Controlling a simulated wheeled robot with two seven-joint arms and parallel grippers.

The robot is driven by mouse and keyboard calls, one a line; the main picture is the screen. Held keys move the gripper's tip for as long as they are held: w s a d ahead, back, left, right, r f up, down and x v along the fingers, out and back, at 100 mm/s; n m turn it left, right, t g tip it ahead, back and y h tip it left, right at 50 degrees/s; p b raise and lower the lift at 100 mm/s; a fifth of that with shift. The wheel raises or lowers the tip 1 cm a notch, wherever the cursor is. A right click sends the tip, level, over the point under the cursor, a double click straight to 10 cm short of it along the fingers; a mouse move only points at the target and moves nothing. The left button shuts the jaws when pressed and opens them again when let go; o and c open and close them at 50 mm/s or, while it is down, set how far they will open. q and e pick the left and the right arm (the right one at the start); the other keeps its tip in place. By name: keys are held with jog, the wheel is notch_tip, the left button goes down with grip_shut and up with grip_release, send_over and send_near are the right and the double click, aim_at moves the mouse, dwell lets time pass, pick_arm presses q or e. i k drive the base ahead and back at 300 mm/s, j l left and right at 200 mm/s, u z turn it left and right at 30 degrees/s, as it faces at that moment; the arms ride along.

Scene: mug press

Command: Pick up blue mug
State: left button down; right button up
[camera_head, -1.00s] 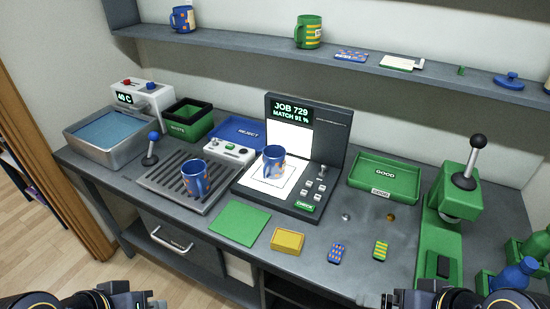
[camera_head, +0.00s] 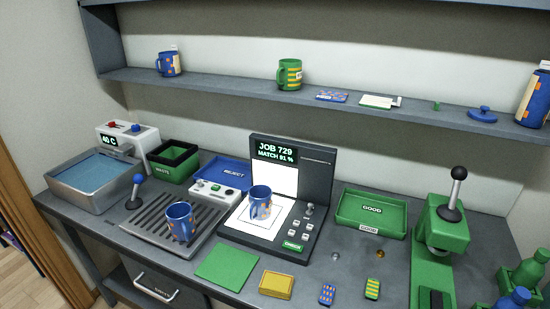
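One blue mug with orange patches (camera_head: 180,221) stands upright on the dark slatted rack (camera_head: 150,226) at the left of the bench. A second blue patterned mug (camera_head: 260,202) stands upright on the white pad of the checking station (camera_head: 277,245), below a screen reading "JOB 729 MATCH 91 %". A third blue mug with a cream and orange pattern (camera_head: 168,63) stands on the shelf. Neither of my grippers shows in the view now.
A water basin (camera_head: 65,192), black-green waste bin (camera_head: 187,175), blue reject tray (camera_head: 240,181), green good tray (camera_head: 345,207) and green lever press (camera_head: 425,262) stand along the bench. A green mat (camera_head: 227,268) and yellow block (camera_head: 277,284) lie in front. The shelf (camera_head: 220,86) overhangs the back.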

aim_at(260, 202)
jog(key=i+j, duration=0.25)
jog(key=j, duration=0.2)
jog(key=i+j+u, duration=0.1)
jog(key=i+j, duration=0.15)
jog(key=j, duration=0.2)
jog(key=i+j, duration=0.25)
jog(key=j, duration=0.2)
jog(key=u, duration=0.05)
